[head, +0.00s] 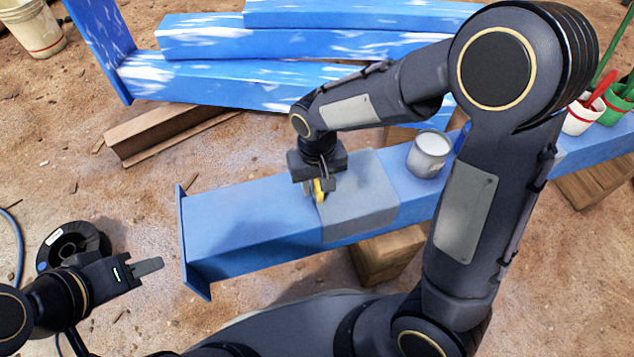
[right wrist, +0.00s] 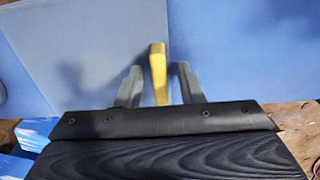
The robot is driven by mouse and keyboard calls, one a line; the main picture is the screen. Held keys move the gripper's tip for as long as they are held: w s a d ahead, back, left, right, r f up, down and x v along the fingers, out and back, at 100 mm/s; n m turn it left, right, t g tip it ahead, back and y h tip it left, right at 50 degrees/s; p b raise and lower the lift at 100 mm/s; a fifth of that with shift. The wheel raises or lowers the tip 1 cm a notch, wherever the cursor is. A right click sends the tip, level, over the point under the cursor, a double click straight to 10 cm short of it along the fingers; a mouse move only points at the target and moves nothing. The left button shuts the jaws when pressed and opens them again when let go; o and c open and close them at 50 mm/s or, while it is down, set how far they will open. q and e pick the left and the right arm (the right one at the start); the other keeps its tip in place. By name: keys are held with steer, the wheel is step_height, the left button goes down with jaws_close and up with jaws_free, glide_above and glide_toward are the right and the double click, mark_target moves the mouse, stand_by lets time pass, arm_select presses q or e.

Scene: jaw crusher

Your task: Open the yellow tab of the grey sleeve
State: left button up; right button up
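The grey sleeve (head: 362,212) wraps around a blue beam (head: 245,215) that lies across the middle of the head view. The yellow tab (head: 319,191) is at the sleeve's left edge, partly hidden by my right gripper (head: 322,186). In the right wrist view the yellow tab (right wrist: 158,72) stands between the two fingers of my right gripper (right wrist: 160,84). A gap shows on each side of the tab, so the gripper is open around it. My left gripper (head: 145,267) is empty, left of the beam's end plate; its finger opening cannot be made out.
A grey-white can (head: 429,153) stands on the beam right of the sleeve. Wooden blocks (head: 385,258) support the beam. Several blue beams (head: 300,45) lie behind. A black spool (head: 73,244) is on the ground near my left gripper. Red-banded pots (head: 583,116) stand at the right.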

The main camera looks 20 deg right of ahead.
steer(key=shift+c, duration=0.2)
jaws_close()
steer(key=a+p, duration=0.1)
steer(key=a, duration=0.6)
steer(key=a+p, duration=0.2)
steer(key=a, duration=0.6)
steer(key=a+p, duration=0.1)
steer(key=a, duration=0.7)
steer(key=shift+s+a, duration=0.15)
steer(key=shift+s, duration=0.25)
steer(key=shift+o, duration=0.2)
jaws_free()
step_height(320, 180, up, 8)
steer(key=p, duration=0.3)
